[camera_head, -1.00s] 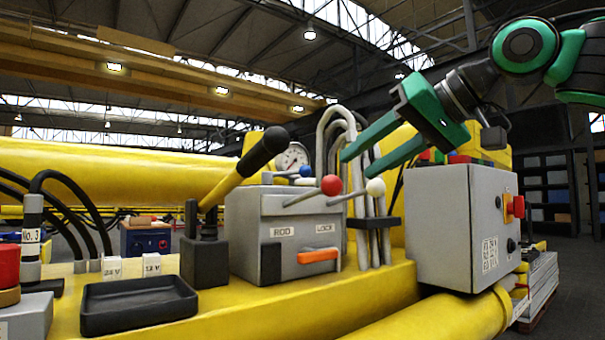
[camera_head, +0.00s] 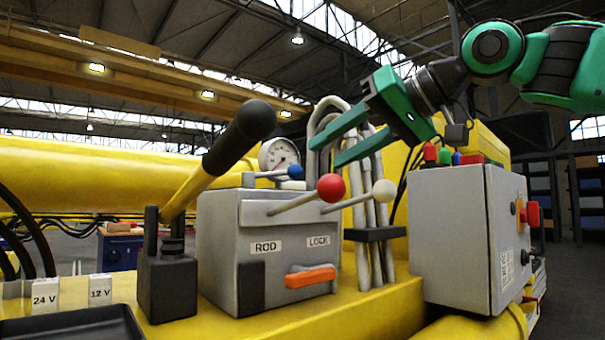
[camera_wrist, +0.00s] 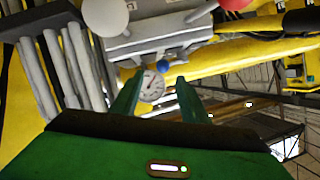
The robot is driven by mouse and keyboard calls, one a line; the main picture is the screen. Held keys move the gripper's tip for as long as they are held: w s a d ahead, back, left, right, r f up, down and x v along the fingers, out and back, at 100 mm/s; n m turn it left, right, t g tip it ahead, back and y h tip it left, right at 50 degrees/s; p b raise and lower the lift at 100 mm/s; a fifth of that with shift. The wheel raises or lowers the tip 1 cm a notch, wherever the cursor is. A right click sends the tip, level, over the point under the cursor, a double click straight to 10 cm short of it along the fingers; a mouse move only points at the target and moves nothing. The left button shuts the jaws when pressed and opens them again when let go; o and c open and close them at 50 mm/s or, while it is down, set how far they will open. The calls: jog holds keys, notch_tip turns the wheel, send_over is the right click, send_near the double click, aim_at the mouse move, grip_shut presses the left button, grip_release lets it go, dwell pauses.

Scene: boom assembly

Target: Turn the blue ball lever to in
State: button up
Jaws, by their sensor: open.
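The blue ball lever (camera_head: 295,172) sticks out at the top back of the grey valve box (camera_head: 225,240), its rod running left. In the wrist view the blue ball (camera_wrist: 163,67) shows ahead, in front of the gauge and between the fingertip lines. My green gripper (camera_head: 322,152) is open and empty, above and to the right of the blue ball, with its fingers pointing left toward the box. The wrist view also shows both fingers apart (camera_wrist: 155,88). Whether a fingertip is level in depth with the ball cannot be told. No label for "in" is readable.
A red ball lever (camera_head: 331,187) and a white ball lever (camera_head: 384,191) stick out in front of the blue one. A pressure gauge (camera_head: 279,156) and grey hoses (camera_head: 375,240) stand behind. A black-knobbed yellow lever (camera_head: 190,190) is at left, a grey control box (camera_head: 455,235) at right.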

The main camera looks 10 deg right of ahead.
aim_at(301, 169)
jog(key=x, duration=0.7)
jog(key=shift+w+a, duration=0.1)
jog(key=shift+a, duration=0.25)
jog(key=c, duration=0.9)
jog(key=shift+d, duration=0.1)
grip_shut()
